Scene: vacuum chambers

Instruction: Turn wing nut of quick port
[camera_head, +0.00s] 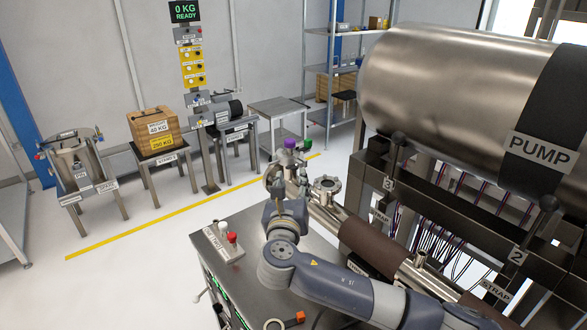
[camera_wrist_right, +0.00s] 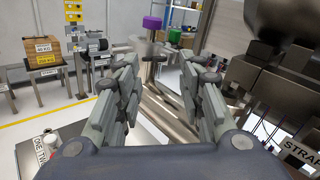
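My right gripper (camera_head: 286,194) is above the steel bench in the head view, at the near end of a steel tube assembly. In the right wrist view its two fingers (camera_wrist_right: 166,78) are spread apart with nothing between them. A small T-shaped metal piece, perhaps the wing nut (camera_wrist_right: 153,61), shows beyond and between the fingertips, apart from them. The steel port tube (camera_wrist_right: 170,112) runs below the gap. In the head view the gripper partly hides the fittings there, and I cannot make out the wing nut. My left gripper is not in view.
A purple knob (camera_head: 290,143) and a green knob (camera_head: 307,143) stand just behind the gripper. A flanged fitting (camera_head: 326,184) is close on its right. A switch box (camera_head: 223,241) sits on the bench at left. The large pump cylinder (camera_head: 440,85) fills the upper right.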

